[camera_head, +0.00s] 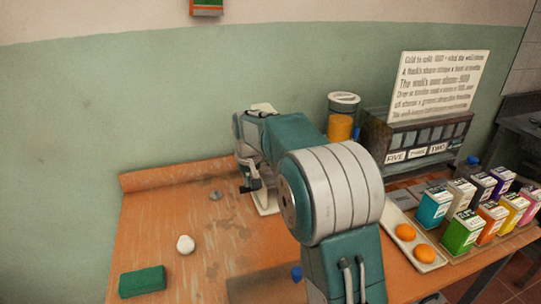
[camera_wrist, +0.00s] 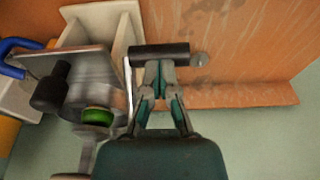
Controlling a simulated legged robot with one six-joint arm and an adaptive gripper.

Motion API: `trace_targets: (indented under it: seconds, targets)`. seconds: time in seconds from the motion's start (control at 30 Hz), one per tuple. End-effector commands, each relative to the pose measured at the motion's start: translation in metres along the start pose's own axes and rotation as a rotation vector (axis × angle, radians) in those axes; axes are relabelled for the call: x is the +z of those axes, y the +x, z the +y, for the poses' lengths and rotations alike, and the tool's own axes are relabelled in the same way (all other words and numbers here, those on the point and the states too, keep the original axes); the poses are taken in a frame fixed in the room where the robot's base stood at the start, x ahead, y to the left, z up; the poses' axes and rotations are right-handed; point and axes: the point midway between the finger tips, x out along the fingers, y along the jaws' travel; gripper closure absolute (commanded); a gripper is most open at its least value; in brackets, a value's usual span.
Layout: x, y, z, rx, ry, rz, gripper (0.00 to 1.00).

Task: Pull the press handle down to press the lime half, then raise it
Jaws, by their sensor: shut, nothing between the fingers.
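The metal citrus press (camera_wrist: 90,80) stands at the left of the wrist view, with a pale base (camera_wrist: 118,24) behind it. A green lime half (camera_wrist: 97,115) shows at the press. A black cylindrical grip, apparently the press handle (camera_wrist: 143,51), lies across the tips of my gripper (camera_wrist: 165,66). My fingers are shut with nothing between them; whether they touch the grip I cannot tell. In the head view my gripper (camera_head: 248,184) is small at the far side of the table, and my arm hides most of the press.
The orange table (camera_head: 165,220) holds a green block (camera_head: 142,281), a white round object (camera_head: 185,244) and a small metal disc (camera_head: 215,194). At right are a white tray (camera_head: 395,217) with two oranges and several coloured cartons (camera_head: 465,230). The table's left side is mostly free.

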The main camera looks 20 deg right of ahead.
Motion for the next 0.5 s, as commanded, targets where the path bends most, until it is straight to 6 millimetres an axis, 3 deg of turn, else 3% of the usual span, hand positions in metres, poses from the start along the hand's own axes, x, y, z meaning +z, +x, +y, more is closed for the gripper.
trace_targets:
  seconds: [0.5]
  targets:
    - [-0.0025,0.0036,0.0000,0.000,0.000,-0.002,1.00]
